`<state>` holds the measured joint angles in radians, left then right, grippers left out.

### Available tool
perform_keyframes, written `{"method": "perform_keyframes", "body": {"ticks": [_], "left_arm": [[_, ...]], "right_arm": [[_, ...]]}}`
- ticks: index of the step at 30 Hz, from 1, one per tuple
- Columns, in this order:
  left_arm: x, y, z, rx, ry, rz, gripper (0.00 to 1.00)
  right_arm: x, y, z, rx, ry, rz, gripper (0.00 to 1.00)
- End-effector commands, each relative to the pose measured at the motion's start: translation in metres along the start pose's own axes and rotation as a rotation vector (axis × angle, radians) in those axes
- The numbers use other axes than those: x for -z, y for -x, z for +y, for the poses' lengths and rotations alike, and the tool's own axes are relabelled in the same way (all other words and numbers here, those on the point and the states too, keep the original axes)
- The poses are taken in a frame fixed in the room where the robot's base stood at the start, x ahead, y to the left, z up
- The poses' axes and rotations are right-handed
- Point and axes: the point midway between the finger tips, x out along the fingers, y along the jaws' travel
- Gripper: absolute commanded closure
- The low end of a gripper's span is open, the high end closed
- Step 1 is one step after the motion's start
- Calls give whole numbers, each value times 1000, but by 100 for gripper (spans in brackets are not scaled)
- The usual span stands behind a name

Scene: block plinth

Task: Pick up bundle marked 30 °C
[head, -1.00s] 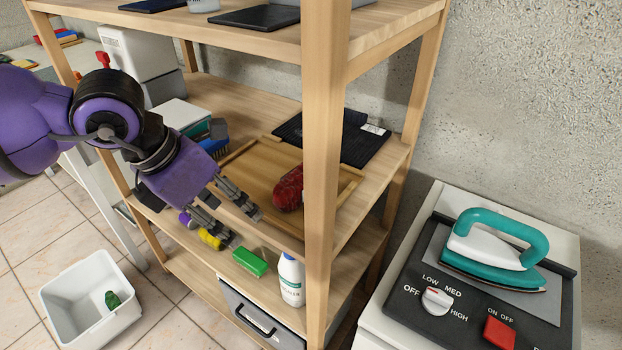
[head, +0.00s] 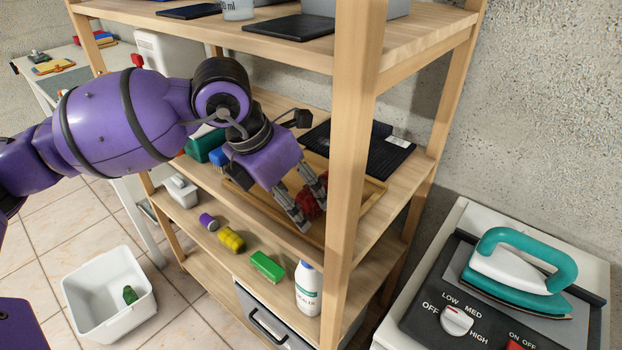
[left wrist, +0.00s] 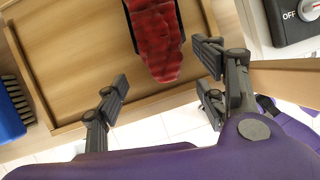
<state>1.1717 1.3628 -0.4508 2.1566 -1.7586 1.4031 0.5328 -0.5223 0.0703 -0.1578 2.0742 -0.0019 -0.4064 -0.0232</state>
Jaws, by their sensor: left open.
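A red, crumpled cloth bundle (head: 309,205) lies in a shallow wooden tray (head: 376,189) on the middle shelf. I can read no 30 °C mark on it. My left gripper (head: 314,214) is open and empty, its fingers reaching over the tray and partly hiding the bundle in the head view. In the left wrist view, the bundle (left wrist: 157,42) shows ahead of the gripper (left wrist: 165,72), its near end coming between the two spread fingertips. Whether a finger touches it I cannot tell. My right gripper is out of view.
A shelf post (head: 352,150) stands just right of the gripper. A black ribbed mat (head: 400,158) lies behind the tray, a blue brush (head: 218,158) left of it. A white bottle (head: 308,288) and green block (head: 267,266) stand below. A teal iron (head: 520,268) is at right.

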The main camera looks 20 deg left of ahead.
Motion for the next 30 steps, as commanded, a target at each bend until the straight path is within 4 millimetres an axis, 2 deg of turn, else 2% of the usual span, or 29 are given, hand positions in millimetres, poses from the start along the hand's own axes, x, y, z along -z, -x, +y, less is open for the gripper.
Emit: {"method": "perform_keyframes", "body": {"ticks": [1,5,9,15,27,30], "left_arm": [[-12,-2,-3,5,0,-7,36],[-28,-8,-7,2,-3,-6,36],[-25,-20,-5,0,-1,-4,36],[-25,-20,-5,0,-1,-5,36],[-25,-20,-5,-1,-1,-5,87],[-25,-20,-5,-1,-1,-6,89]], "right_arm": [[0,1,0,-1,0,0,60],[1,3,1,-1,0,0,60],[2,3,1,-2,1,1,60],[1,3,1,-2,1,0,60],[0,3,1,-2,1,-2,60],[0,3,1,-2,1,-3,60]]}}
